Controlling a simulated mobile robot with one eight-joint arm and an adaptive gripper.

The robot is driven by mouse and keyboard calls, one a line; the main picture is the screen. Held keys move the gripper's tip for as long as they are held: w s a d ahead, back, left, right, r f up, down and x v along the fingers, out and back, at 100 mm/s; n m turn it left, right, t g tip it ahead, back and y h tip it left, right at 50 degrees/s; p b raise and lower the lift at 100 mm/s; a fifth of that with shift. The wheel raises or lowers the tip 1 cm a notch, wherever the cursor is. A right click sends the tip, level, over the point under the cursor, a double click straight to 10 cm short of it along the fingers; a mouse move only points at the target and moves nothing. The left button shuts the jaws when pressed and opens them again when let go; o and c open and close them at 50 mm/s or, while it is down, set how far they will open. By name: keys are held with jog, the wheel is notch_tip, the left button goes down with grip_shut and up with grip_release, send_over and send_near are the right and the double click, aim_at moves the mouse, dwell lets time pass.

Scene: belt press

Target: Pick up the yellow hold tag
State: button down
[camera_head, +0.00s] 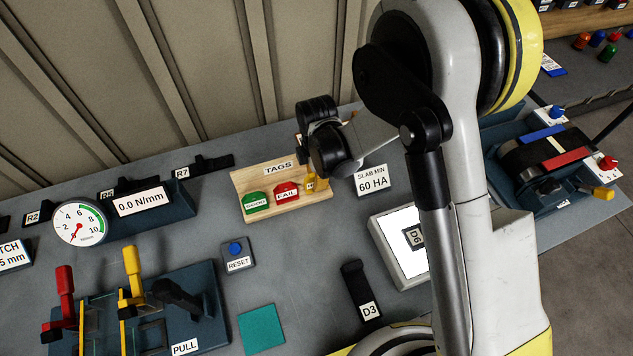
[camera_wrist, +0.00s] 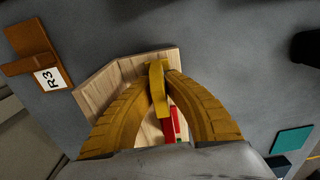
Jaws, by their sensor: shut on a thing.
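The yellow hold tag (camera_head: 312,185) is at the right end of the wooden tag rack (camera_head: 240,182), partly hidden by my gripper. In the wrist view the yellow tag (camera_wrist: 157,88) stands edge-on between the two yellow-brown fingers of my gripper (camera_wrist: 159,76). The fingertips are closed on it from both sides. I cannot tell whether the tag is clear of the rack. The red FAIL tag (camera_head: 286,192) sits just left of it, and it also shows below it in the wrist view (camera_wrist: 170,125).
A green tag (camera_head: 256,203) stands at the rack's left side. A SLAB MIN 60 HA sign (camera_head: 372,181) is close on the right. A RESET button box (camera_head: 237,254) and teal square (camera_head: 261,328) lie in front. The grey bench has free room between them.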

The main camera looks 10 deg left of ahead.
notch_tip(320, 180, up, 3)
jog(key=shift+r+p, duration=0.1)
jog(key=shift+p, duration=0.25)
jog(key=d+r, duration=0.3)
jog(key=d, duration=0.2)
jog(key=s+d+r+p, duration=0.1)
jog(key=d+r, duration=0.3)
jog(key=d, duration=0.2)
jog(key=shift+s+d+p, duration=0.2)
jog(key=shift+d+p, duration=0.1)
